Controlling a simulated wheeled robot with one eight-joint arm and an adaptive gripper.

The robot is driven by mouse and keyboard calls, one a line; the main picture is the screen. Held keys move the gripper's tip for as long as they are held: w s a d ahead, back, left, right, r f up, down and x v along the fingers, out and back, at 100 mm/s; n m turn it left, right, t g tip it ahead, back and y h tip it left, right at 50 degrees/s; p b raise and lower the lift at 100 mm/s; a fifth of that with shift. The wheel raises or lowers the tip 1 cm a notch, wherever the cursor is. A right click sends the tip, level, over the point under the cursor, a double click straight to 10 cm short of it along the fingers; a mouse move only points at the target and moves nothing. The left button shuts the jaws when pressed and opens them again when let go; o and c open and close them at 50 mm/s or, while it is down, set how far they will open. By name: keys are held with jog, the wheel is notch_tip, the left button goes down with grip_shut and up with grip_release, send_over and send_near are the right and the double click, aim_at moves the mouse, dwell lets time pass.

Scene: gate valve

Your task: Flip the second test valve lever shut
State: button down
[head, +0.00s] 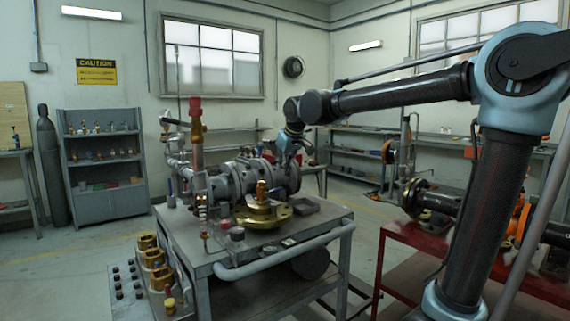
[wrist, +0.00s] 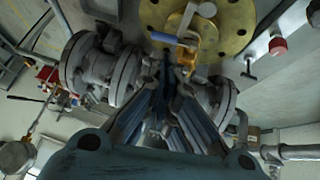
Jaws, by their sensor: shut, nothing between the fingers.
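The grey flanged valve body (head: 240,180) lies on its side on the workbench. It also shows in the wrist view (wrist: 88,70), left of my fingers. My gripper (head: 292,158) is over the right end of the valve body in the head view. In the wrist view my gripper (wrist: 174,70) is shut and empty, with its fingers pointing toward the brass flange. A small blue-handled lever (wrist: 164,38) is just beyond the fingertips, beside a brass fitting (wrist: 189,47). I cannot tell which lever is the second test valve's, nor whether the fingertips touch anything.
A brass flange (head: 263,212) lies at the bench's front. A red-topped vertical pipe (head: 196,130) stands at the left of the valve body. The grey workbench (head: 300,228) has a rounded front rail. A red bench (head: 420,250) with pipework stands to the right.

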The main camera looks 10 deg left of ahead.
aim_at(280, 189)
jog(key=x, duration=0.9)
jog(key=shift+f, duration=0.15)
jog(key=shift+w, duration=0.1)
jog(key=shift+w+f, duration=0.4)
jog(key=shift+f, duration=0.2)
jog(key=shift+d+f, duration=0.15)
jog(key=shift+d, duration=0.05)
jog(key=shift+r, duration=0.85)
